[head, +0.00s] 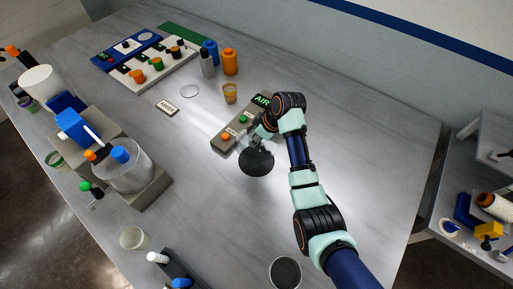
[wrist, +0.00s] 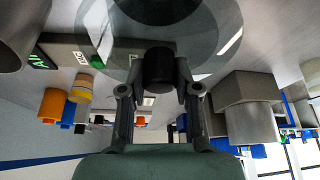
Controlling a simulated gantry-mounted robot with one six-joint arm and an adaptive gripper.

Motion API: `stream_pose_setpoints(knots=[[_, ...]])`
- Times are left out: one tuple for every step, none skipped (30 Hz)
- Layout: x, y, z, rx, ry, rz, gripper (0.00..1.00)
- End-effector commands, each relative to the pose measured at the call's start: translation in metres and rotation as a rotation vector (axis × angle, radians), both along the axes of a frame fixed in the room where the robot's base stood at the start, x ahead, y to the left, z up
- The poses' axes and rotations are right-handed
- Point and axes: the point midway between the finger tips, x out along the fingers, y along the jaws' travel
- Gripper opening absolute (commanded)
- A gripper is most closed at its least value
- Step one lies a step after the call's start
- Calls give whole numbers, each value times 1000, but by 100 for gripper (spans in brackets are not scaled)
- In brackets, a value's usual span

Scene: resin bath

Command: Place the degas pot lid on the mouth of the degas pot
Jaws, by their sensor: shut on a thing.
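The degas pot lid is a clear round disc (wrist: 105,30) with a black knob (wrist: 158,68). My gripper (wrist: 158,88) is shut on the knob, one finger on each side. In the head view my gripper (head: 258,139) is just right of the grey control box, above a dark round shape (head: 257,162). A dark round shape also shows through the disc in the wrist view; I cannot tell whether it belongs to the lid. A grey round vessel (head: 272,275) with a dark open top, apparently the degas pot, stands near the table's front edge, apart from the lid.
A grey control box (head: 230,134) with green and orange buttons and an AIR sign stands beside my gripper. A clear cylinder (head: 122,178) on a grey block stands at the left. Orange (head: 230,62) and blue bottles stand behind. The table between my gripper and the front vessel looks clear.

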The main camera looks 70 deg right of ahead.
Motion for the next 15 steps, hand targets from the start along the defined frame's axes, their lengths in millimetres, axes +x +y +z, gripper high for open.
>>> stream_pose_setpoints(knots=[[1,-1,20,-5,-3,0,0],[1,-1,29,-5,-3,0,0],[0,-1,41,-4,-2,1,0],[0,-1,48,-3,-2,0,0],[0,-1,55,-2,-2,0,0],[0,-1,64,-3,-2,1,0],[0,0,69,-2,-1,0,0],[0,0,73,-1,-1,1,0],[0,0,79,0,0,0,0],[0,0,82,0,-1,0,0],[0,0,84,-1,-1,0,0],[0,0,87,0,-1,0,0],[0,0,88,0,0,0,0],[0,0,89,1,0,0,0],[0,0,89,1,0,0,0]])
